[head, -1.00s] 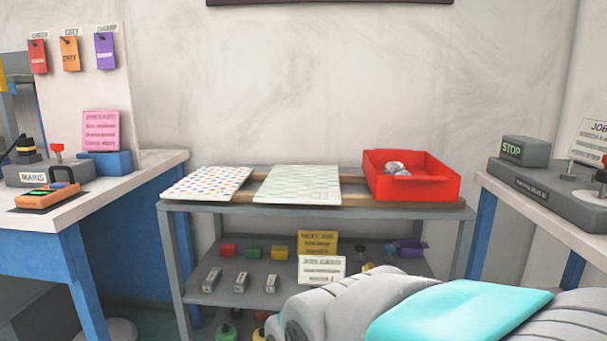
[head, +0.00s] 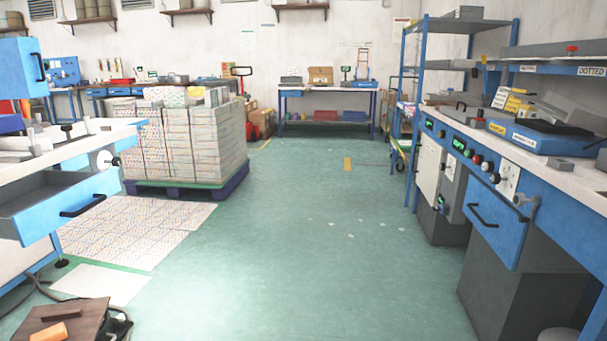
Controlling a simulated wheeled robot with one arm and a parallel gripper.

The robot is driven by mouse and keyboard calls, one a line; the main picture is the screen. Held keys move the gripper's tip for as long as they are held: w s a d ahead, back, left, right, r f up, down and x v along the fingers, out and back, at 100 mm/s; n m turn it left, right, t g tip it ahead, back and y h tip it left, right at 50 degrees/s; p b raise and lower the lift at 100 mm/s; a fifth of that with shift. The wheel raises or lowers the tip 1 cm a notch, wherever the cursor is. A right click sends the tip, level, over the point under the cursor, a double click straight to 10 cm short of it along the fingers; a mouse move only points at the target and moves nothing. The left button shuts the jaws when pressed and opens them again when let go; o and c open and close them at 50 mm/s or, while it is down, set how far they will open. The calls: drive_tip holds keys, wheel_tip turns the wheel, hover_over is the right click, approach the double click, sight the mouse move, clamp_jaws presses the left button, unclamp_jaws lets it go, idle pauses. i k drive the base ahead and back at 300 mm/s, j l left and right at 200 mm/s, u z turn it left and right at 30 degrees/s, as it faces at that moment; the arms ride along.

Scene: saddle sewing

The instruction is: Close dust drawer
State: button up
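A blue drawer (head: 85,196) with a black bar handle stands pulled out from the white-topped bench at the left. Its grey inside shows from above. On the right bench, a blue front (head: 497,224) with a black handle hangs below the worktop, above a grey bin-like box; I cannot tell how far out it is. No label in view says which of these is the dust drawer. My gripper is not in view.
A wide green floor aisle (head: 300,240) is clear between the benches. A pallet of stacked boxes (head: 190,140) stands at the left. A brown box (head: 70,325) with an orange item sits low at the front left. A far bench (head: 325,94) stands at the back.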

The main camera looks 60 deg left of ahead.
sight(35, 206)
drive_tip(key=u, duration=3.3)
